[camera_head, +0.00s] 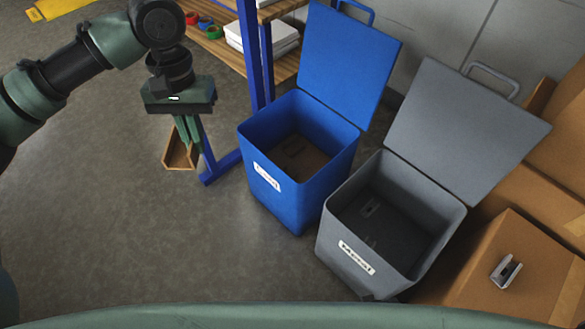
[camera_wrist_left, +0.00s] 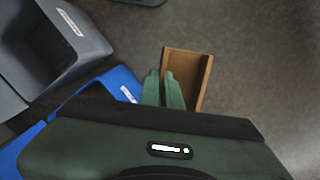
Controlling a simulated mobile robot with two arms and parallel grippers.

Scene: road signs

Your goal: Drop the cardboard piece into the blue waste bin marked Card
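The cardboard piece (camera_head: 180,154) is a brown folded channel, hanging from my left gripper (camera_head: 186,138) to the left of the blue bin. My left gripper is shut on it; in the left wrist view the two green fingertips (camera_wrist_left: 163,90) sit close together at one wall of the cardboard (camera_wrist_left: 190,65). The blue waste bin (camera_head: 290,190) stands right of the gripper with its lid (camera_head: 350,60) open. Its white label is too blurred to read surely. My right gripper is not in view.
A grey bin (camera_head: 360,255) with an open lid stands right of the blue bin and holds small items. Cardboard boxes (camera_head: 510,265) are at the far right. A blue-framed shelf (camera_head: 252,50) stands behind the gripper. Floor at the left is clear.

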